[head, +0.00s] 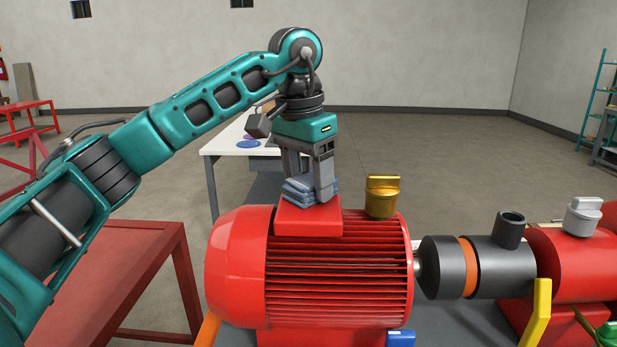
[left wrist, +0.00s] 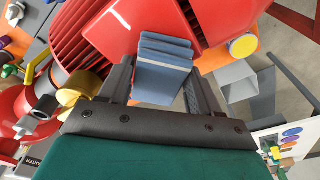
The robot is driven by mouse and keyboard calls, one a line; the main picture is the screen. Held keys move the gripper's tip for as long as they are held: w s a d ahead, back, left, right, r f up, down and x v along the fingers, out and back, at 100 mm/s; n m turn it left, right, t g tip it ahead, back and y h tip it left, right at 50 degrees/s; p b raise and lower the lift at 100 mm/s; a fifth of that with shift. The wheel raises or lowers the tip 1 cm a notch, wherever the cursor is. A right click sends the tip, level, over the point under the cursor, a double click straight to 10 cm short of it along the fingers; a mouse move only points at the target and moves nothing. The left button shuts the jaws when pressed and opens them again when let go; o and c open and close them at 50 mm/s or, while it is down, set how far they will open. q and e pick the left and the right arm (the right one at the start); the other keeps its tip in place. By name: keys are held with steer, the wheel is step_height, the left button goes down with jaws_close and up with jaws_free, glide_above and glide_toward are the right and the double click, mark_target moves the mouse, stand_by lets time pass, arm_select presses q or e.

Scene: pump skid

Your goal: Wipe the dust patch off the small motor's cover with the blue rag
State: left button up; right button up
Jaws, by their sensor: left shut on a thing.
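The red finned motor (head: 338,275) fills the lower middle of the head view. Its red box-shaped cover (head: 308,222) sits on top. My left gripper (head: 308,183) points down above this cover, shut on the folded blue rag (head: 300,191). The rag is at the cover's top and appears to touch it. In the left wrist view the rag (left wrist: 163,66) lies between the two fingers, in front of red motor surfaces. I see no dust patch; the rag and fingers hide part of the cover's top. My right gripper is in neither view.
A gold knob-like fitting (head: 382,196) stands on the motor just right of the cover. A dark coupling (head: 487,266) and a second red machine (head: 572,262) lie further right. A red table (head: 110,265) stands left, a white table (head: 226,140) behind.

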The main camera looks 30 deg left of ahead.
mark_target(309, 217)
arm_select(q)
steer(key=shift+s+d, duration=0.3)
steer(key=shift+s, duration=0.35)
steer(key=shift+s+d, duration=0.3)
steer(key=shift+s, duration=0.35)
steer(key=shift+s+d+f+b, duration=0.1)
steer(key=shift+s+d+b, duration=0.35)
steer(key=shift+s, duration=0.4)
steer(key=shift+s+d+f+b, duration=0.1)
steer(key=shift+s+d+b, duration=0.3)
steer(key=shift+s, duration=0.45)
steer(key=shift+r, duration=0.1)
step_height(309, 217, up, 2)
steer(key=shift+r+p, duration=0.2)
steer(key=shift+p, duration=1)
steer(key=shift+r, duration=1.8)
steer(key=shift+r, duration=1.5)
